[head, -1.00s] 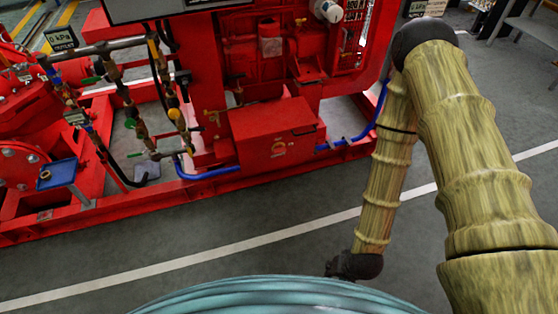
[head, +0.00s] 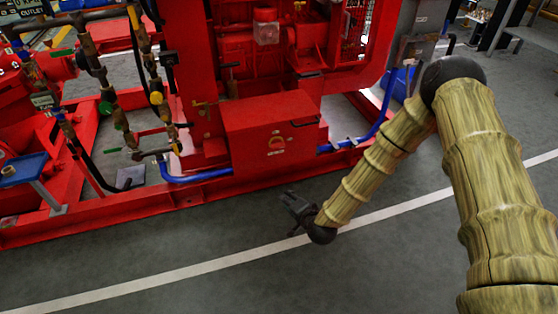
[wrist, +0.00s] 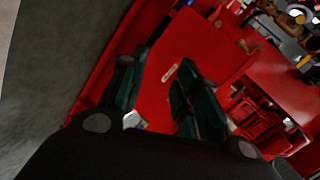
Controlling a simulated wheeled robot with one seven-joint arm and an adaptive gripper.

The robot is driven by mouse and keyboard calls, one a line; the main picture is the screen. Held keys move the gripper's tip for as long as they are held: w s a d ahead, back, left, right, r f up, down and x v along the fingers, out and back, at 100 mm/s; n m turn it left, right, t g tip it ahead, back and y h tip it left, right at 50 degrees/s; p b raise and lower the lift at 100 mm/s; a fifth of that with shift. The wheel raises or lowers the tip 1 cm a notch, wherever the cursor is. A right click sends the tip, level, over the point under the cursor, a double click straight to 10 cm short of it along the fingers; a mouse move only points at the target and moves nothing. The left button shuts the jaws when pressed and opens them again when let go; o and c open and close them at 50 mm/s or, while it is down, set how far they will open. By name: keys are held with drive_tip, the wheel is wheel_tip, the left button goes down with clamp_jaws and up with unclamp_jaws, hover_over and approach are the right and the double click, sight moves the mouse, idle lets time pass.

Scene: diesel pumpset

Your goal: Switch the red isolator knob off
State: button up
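The red isolator knob (head: 277,143) is on the front face of a red box (head: 245,140) low on the pumpset, with a small pale label under it. My gripper (head: 288,197) is in front of and below the box, apart from the knob, over the grey floor. In the wrist view, my gripper's two dark green fingers (wrist: 155,82) are spread with a gap between them and hold nothing. A red surface with a pale label (wrist: 170,72) shows beyond them. I cannot make out the knob in the wrist view.
Blue pipes (head: 200,176) run low on both sides of the box. The red base rail (head: 110,216) runs along the floor. Valves and hoses (head: 160,98) stand to the left, with a blue tray (head: 24,168) further left. The floor in front is clear.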

drive_tip(key=w+a+f+m+t+b, duration=0.1)
drive_tip(key=w+m+t+b, duration=0.15)
drive_tip(key=w+b, duration=0.45)
drive_tip(key=m+t+b, duration=0.3)
drive_tip(key=t+b, duration=0.1)
drive_tip(key=b, duration=0.1)
approach(279, 147)
drive_tip(key=shift+g, duration=0.25)
drive_tip(key=shift+b+x, duration=2.1)
drive_tip(key=shift+x, duration=2.9)
clamp_jaws()
